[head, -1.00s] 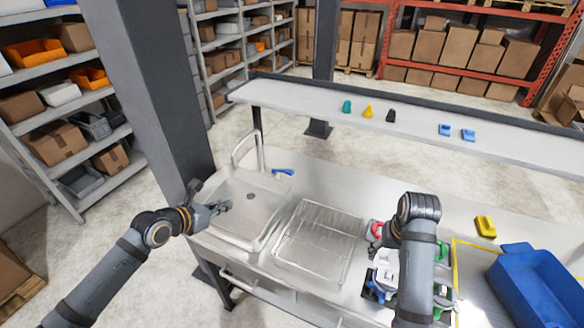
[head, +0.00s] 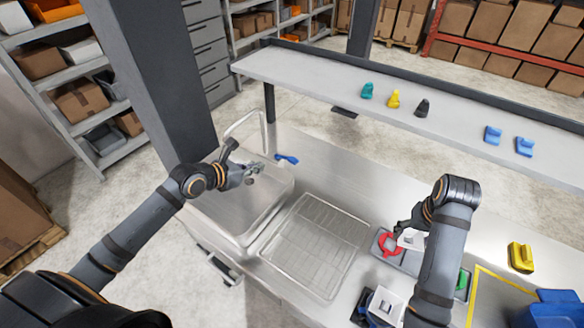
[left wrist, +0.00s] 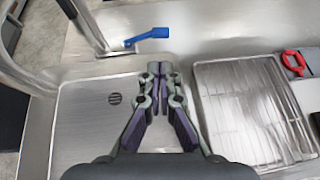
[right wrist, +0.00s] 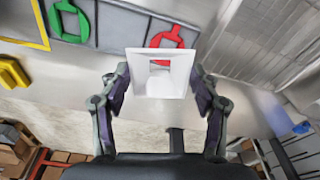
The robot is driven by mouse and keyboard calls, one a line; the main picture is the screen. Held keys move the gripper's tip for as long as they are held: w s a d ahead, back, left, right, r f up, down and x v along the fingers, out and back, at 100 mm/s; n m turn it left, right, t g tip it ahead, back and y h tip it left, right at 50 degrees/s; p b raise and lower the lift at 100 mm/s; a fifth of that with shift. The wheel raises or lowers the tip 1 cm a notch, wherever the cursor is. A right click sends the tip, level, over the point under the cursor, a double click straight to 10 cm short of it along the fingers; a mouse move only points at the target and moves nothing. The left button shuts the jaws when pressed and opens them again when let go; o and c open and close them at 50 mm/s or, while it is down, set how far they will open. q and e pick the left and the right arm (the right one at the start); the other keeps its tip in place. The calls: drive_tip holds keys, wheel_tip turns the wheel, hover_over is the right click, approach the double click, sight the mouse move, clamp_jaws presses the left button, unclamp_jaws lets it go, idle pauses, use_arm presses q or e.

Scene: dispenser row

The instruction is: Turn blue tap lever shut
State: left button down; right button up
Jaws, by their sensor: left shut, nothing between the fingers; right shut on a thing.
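The blue tap lever (head: 287,159) sits at the back of the sink, right of the tap spout (head: 240,122). My right gripper (right wrist: 160,75) is shut on a white square-mouthed container (right wrist: 160,88), which also shows in the head view (head: 411,239).
A wire drainer (head: 314,245) lies right of the sink. A red handle (head: 388,245) and a green one (head: 462,283) are at the grey dispenser row. A raised shelf (head: 310,75) with several small coloured pieces runs along the back. A yellow piece (head: 521,257) stands at right.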

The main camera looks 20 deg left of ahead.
drive_tip(key=f, duration=0.1)
drive_tip(key=b, duration=0.1)
drive_tip(key=s+f+b, duration=0.1)
drive_tip(key=shift+a+f, duration=0.25)
drive_tip(key=shift+f, duration=0.1)
drive_tip(key=shift+w+f+b, duration=0.1)
drive_tip(key=shift+f+b, duration=0.2)
use_arm(q)
drive_tip(key=f+x, duration=0.1)
drive_tip(key=x, duration=1.4)
drive_tip(key=shift+s, duration=0.25)
use_arm(e)
drive_tip(key=shift+w+d+f, duration=0.15)
drive_tip(key=shift+w+f, duration=0.05)
drive_tip(key=shift+w, duration=0.05)
use_arm(q)
drive_tip(key=shift+a+f, duration=0.1)
drive_tip(key=shift+a, duration=0.05)
